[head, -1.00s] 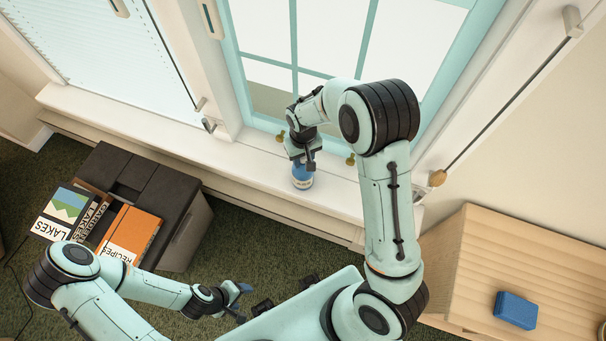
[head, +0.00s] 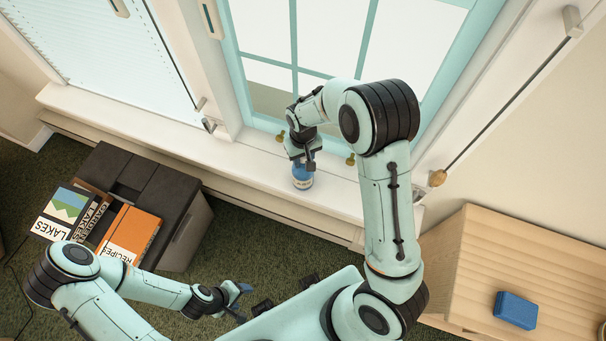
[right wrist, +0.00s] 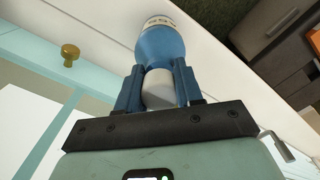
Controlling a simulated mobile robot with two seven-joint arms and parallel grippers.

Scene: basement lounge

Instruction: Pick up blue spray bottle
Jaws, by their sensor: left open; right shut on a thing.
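The blue spray bottle (head: 302,177) stands on the white window sill in the head view, its upper part hidden by my right gripper (head: 301,158). In the right wrist view the bottle (right wrist: 160,46) shows its blue body and pale label between the blue fingers of my right gripper (right wrist: 158,88). The fingers are shut on the bottle's neck, with a whitish part between them. My left gripper (head: 238,292) is open and empty, low over the green carpet and well away from the bottle.
The sill (head: 240,160) runs below a teal-framed window, with brass knobs (head: 350,160) near the bottle. A dark cabinet (head: 185,205) with several books stands left. A wooden cabinet (head: 540,260) with a blue block (head: 516,310) stands right.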

